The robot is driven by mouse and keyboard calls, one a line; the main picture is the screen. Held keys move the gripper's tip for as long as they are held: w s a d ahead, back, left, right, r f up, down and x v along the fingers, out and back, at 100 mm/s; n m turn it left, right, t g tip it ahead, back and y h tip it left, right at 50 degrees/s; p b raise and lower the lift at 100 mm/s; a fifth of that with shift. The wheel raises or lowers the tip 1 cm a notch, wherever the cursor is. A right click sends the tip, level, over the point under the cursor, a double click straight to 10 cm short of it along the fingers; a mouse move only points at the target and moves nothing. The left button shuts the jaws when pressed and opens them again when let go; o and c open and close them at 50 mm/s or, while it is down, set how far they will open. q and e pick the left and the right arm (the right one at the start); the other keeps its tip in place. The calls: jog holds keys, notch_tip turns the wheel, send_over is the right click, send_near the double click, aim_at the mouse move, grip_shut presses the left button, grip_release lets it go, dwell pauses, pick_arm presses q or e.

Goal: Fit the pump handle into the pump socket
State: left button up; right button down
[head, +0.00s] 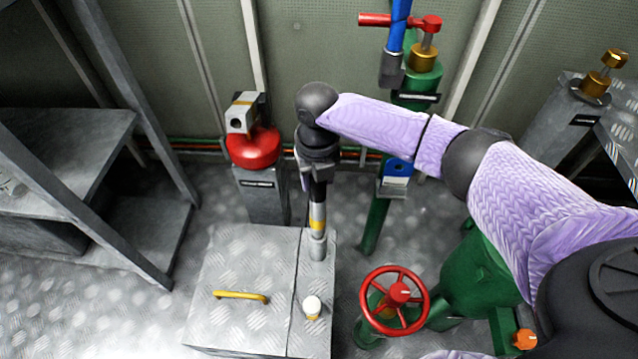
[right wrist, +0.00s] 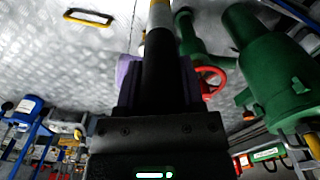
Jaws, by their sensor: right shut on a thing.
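The pump handle (head: 318,217) is a rod with a black upper part, a yellow band and a silver lower end. It hangs nearly upright over the right side of the metal chest. I cannot tell whether its lower end touches the lid. My right gripper (head: 314,181) is shut on the black part. In the right wrist view, the gripper (right wrist: 157,85) has its purple fingers on both sides of the handle (right wrist: 159,45). The likely pump socket (head: 239,119) is a grey block with a dark hole, on a red dome left of my gripper. My left gripper is out of view.
The chest (head: 245,320) has a yellow grip (head: 240,296) and a white knob (head: 312,306). A red handwheel (head: 397,293) and green pipework stand to its right. A grey shelf (head: 65,150) is at left. Some floor is free between shelf and chest.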

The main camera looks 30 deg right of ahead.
jog(key=shift+r+p, duration=1.3)
jog(key=shift+r, duration=0.45)
jog(key=shift+r+p, duration=2.2)
jog(key=shift+r, duration=0.6)
jog(key=shift+r+p, duration=0.95)
jog(key=shift+r, duration=0.25)
pick_arm(q)
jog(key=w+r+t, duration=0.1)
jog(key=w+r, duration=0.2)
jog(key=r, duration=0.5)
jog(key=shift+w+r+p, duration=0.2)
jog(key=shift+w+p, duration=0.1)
jog(key=shift+p, duration=0.05)
pick_arm(e)
jog(key=shift+r, duration=0.4)
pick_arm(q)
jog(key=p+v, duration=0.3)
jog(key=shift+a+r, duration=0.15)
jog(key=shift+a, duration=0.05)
pick_arm(e)
notch_tip(320, 180, up, 4)
jog(key=shift+f, duration=0.1)
